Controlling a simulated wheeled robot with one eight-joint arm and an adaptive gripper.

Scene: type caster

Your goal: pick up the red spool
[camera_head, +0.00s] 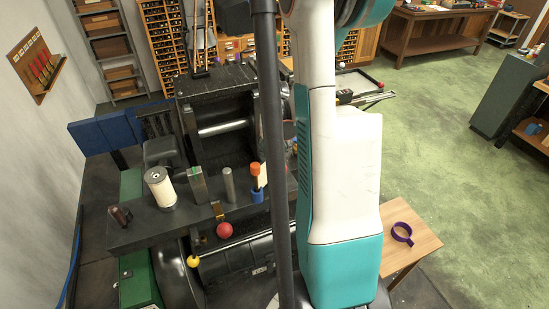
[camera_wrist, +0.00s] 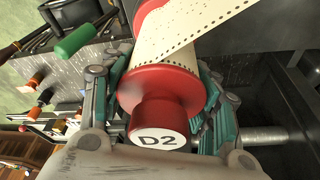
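The red spool (camera_wrist: 165,85) fills the middle of the wrist view. It has a round red flange and a red hub whose white end is marked "D2". Pale punched tape (camera_wrist: 180,40) is wound on it, and a strip runs off to the upper right. My gripper (camera_wrist: 160,78) has its teal-and-grey fingers spread on either side of the flange, close to its rim. I cannot tell whether they press on it. In the head view the spool and gripper are hidden, with my white and teal arm in front.
The black machine (camera_head: 215,85) has a metal shaft (camera_head: 222,127). A dark shelf (camera_head: 140,232) in front holds a cream reel (camera_head: 160,187), metal blocks and an orange-topped item (camera_head: 255,175). A red ball knob (camera_head: 224,230) is below. A small wooden table (camera_head: 410,225) bears a purple ring (camera_head: 402,233).

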